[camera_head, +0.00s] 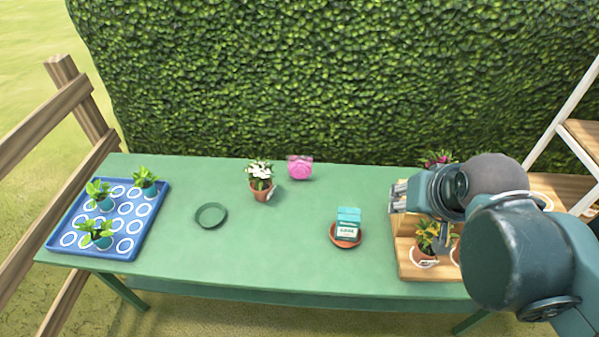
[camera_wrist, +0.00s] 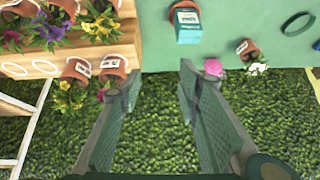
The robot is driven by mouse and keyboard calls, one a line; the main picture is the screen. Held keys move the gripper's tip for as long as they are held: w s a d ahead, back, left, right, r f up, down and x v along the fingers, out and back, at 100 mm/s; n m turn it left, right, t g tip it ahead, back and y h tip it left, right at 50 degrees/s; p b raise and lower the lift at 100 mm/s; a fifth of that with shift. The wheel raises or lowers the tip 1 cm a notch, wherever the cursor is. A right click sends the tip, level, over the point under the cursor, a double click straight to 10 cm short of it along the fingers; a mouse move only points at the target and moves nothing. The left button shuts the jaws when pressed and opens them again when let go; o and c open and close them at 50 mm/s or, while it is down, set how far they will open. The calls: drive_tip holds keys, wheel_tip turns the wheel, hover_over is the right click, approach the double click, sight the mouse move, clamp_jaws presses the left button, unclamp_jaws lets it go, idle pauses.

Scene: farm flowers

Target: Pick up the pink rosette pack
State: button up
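The pink rosette pack (camera_head: 300,168) stands at the back edge of the green table, just right of a white-flowered pot. It also shows in the wrist view (camera_wrist: 213,67), small, beyond the tip of the right-hand finger. My gripper (camera_wrist: 155,80) is open, with nothing between its two fingers. In the head view, my gripper (camera_head: 398,195) is over the right part of the table, well to the right of the pack and apart from it.
The white-flowered pot (camera_head: 261,188) stands close left of the pack. A teal packet (camera_head: 347,222) sits in a terracotta saucer (camera_head: 345,241). A wooden crate (camera_head: 408,262) with potted flowers is below my arm. A green ring (camera_head: 211,227) and blue tray (camera_head: 68,250) lie left. A hedge (camera_head: 320,70) rises behind.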

drive_tip(key=w+a+r+m+g, duration=0.2)
drive_tip(key=w+a+m, duration=0.25)
drive_tip(key=w, duration=0.75)
drive_tip(key=m+g, duration=0.3)
drive_tip(key=m, duration=0.5)
hover_over(299, 162)
drive_tip(key=s+d, duration=0.6)
drive_tip(key=d, duration=0.2)
wheel_tip(299, 162, down, 16)
drive_tip(key=w+a+f+m, duration=0.1)
drive_tip(key=w+a+f, duration=0.1)
drive_tip(key=f, duration=0.2)
drive_tip(key=w+a+f+m+g, duration=0.1)
drive_tip(key=a+f, duration=0.2)
drive_tip(key=f, duration=0.1)
drive_tip(key=w+a+f+m+p, duration=0.1)
drive_tip(key=w+a+f, duration=0.1)
drive_tip(key=f, duration=0.2)
drive_tip(key=shift+w+a+f+m+g, duration=0.25)
drive_tip(key=shift+w+f+m+g, duration=0.1)
drive_tip(key=shift+g, duration=0.05)
drive_tip(key=shift+a+f, duration=0.15)
drive_tip(key=shift+f, duration=0.25)
drive_tip(key=shift+f, duration=0.1)
drive_tip(key=shift+f, duration=1.2)
drive_tip(key=shift+f, duration=0.1)
